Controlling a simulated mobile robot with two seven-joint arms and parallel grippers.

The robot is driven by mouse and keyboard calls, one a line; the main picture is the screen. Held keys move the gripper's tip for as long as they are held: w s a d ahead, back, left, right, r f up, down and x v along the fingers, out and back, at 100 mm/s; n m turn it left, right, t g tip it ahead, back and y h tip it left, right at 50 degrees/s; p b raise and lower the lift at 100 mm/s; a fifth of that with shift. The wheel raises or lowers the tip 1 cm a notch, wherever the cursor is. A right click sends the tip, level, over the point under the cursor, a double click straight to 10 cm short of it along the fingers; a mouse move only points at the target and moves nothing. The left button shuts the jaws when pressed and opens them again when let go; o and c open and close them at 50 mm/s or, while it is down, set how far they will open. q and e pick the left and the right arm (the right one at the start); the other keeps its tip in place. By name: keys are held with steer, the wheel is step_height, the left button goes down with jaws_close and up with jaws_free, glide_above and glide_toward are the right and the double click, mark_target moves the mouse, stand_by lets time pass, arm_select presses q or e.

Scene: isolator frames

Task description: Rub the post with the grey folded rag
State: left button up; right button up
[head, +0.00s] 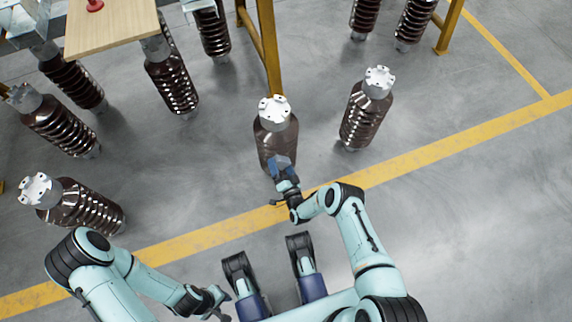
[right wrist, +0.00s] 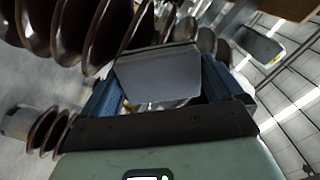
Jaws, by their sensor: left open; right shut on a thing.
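The post (head: 275,136) is a dark brown ribbed insulator with a pale metal cap, standing near the middle of the head view. My right gripper (head: 281,167) is at the near side of the post, below its cap. It is shut on the grey folded rag (right wrist: 160,76), which shows as a flat grey piece between the blue fingers in the right wrist view. Brown ribs of the post (right wrist: 95,30) show just beyond the rag; I cannot tell whether they touch. My left gripper (head: 218,301) is open and empty at the bottom, low over the floor.
A similar insulator (head: 364,115) stands to the right, and another (head: 85,205) to the left. Several more stand behind. A wooden board (head: 112,28) with a red knob is at the upper left, and a yellow frame (head: 262,45) behind the post. The floor at right is clear.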

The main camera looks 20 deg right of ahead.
steer(key=shift+w+a+r, duration=0.15)
steer(key=shift+a, duration=0.25)
steer(key=shift+w+a+r, duration=0.1)
steer(key=shift+a, duration=0.25)
steer(key=s+p, duration=0.3)
steer(key=s, duration=0.3)
steer(key=shift+d+p, duration=0.25)
steer(key=shift+p, duration=0.05)
steer(key=shift+s+f, duration=0.15)
steer(key=shift+s, duration=0.1)
